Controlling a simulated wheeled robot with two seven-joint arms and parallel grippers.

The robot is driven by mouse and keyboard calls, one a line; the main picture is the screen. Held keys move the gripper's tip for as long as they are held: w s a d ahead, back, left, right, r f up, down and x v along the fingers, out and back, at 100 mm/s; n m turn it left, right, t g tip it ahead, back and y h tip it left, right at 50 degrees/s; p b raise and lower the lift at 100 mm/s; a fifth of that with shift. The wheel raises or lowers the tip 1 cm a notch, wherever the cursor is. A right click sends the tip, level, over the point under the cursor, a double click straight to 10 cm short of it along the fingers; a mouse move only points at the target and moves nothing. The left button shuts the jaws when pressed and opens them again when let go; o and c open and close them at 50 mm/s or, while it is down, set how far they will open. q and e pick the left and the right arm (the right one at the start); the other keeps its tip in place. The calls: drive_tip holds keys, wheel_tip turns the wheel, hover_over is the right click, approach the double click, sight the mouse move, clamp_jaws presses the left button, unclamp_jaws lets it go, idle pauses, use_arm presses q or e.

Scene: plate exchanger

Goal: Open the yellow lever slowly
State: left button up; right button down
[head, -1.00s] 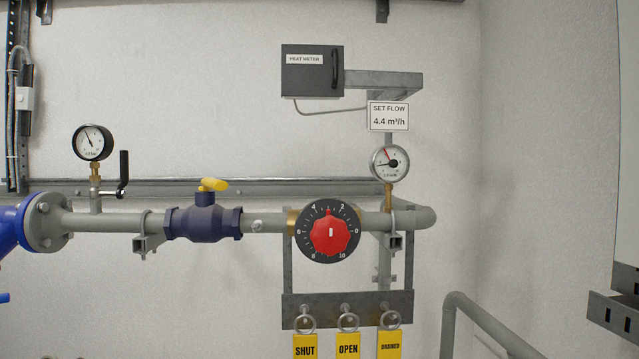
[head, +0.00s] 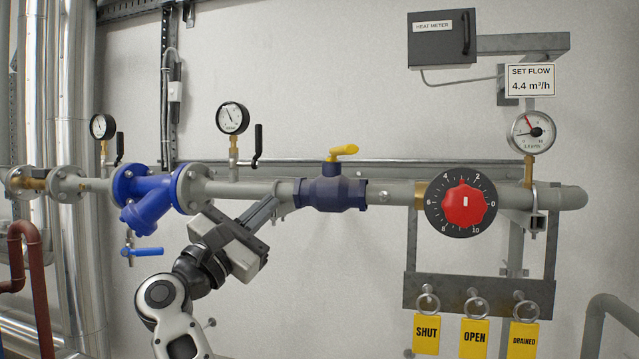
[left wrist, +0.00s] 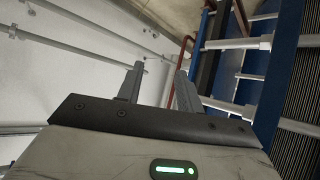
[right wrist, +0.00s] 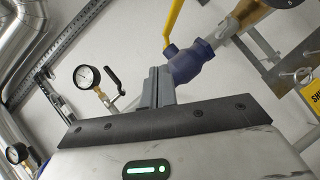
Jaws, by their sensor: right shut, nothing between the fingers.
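The yellow lever (head: 343,151) sits on top of the dark blue ball valve (head: 331,194) in the grey pipe. In the right wrist view the lever (right wrist: 174,20) runs up past the top edge, above the valve body (right wrist: 188,63). My right gripper (head: 274,202) is shut and empty, left of the valve and below the lever, apart from the lever. Its fingers (right wrist: 158,72) are together in its wrist view. My left gripper (left wrist: 156,77) is open and empty, facing away from the valve.
A red flow dial (head: 464,205) is right of the valve, with yellow tags (head: 474,338) hanging below. A blue strainer (head: 152,199) and a gauge with a black handle (head: 232,118) are to the left. The wall above the lever is clear.

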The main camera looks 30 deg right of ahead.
sight(335, 150)
drive_tip(key=s+a+r+m+g+y+b, duration=0.1)
drive_tip(key=s+a+r+m+g+y, duration=0.15)
drive_tip(key=r+m+y, duration=0.6)
drive_tip(key=d+h+p, duration=0.1)
drive_tip(key=d, duration=0.3)
drive_tip(key=d+m+h+p, duration=0.1)
drive_tip(key=d, duration=0.2)
drive_tip(key=d+r+m+t+h, duration=0.1)
drive_tip(key=d, duration=0.3)
drive_tip(key=shift+w+d+m+p, duration=0.25)
drive_tip(key=shift+w+d+p, duration=0.05)
drive_tip(key=shift+p, duration=0.1)
use_arm(q)
drive_tip(key=shift+s+a+f, duration=0.1)
drive_tip(key=shift+s+f, duration=0.05)
drive_tip(key=shift+s, duration=0.15)
use_arm(e)
drive_tip(key=shift+d, duration=0.1)
use_arm(q)
drive_tip(key=shift+s+a, duration=0.1)
use_arm(e)
drive_tip(key=shift+d+g, duration=0.1)
drive_tip(key=shift+g, duration=0.15)
